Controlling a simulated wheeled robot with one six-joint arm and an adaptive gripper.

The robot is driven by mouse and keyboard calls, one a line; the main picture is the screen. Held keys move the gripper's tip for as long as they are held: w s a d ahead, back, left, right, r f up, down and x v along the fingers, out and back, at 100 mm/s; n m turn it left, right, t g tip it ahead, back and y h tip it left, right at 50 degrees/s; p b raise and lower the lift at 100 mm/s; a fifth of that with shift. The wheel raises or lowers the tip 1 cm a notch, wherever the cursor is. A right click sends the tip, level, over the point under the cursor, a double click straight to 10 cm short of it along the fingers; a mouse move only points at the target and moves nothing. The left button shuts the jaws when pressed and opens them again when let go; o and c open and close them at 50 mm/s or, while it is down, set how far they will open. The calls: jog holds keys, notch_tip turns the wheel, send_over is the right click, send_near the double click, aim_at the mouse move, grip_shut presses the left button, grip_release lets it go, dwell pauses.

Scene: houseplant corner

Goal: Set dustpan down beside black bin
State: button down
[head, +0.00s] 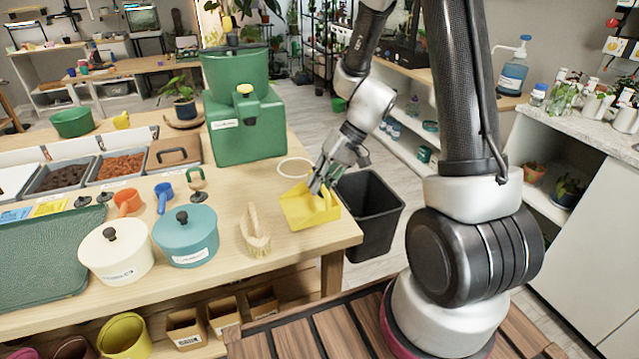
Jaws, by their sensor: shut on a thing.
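The yellow dustpan (300,212) is at the right end of the wooden table, near the corner. My gripper (322,188) is shut on the dustpan at its right side. I cannot tell whether the dustpan touches the tabletop or is held just above it. The black bin (372,215) stands on the floor just right of the table's end, open at the top. Part of its rim is behind my gripper and the table corner.
A brush (255,232) lies left of the dustpan. A white ring (295,167) lies behind it. A blue lidded pot (186,236), a cream lidded pot (116,250) and a green container (246,128) stand further left. A white counter (585,135) is at the right.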

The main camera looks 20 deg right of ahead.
jog(key=c, duration=1.5)
grip_release()
jog(key=shift+f, duration=0.1)
jog(key=v, duration=1.2)
jog(key=s+d+r+t+h, duration=0.1)
jog(key=s+r+h, duration=0.1)
jog(key=s+r, duration=0.2)
jog(key=s+d+r+t+h, duration=0.1)
jog(key=s+r, duration=0.3)
jog(key=s, duration=0.4)
jog(key=s+d+r+t+h, duration=0.2)
jog(key=s+d+r+h, duration=0.1)
jog(key=s, duration=0.4)
jog(key=shift+d+r+h, duration=0.2)
jog(key=shift+r+h, duration=0.2)
jog(key=shift+r, duration=0.4)
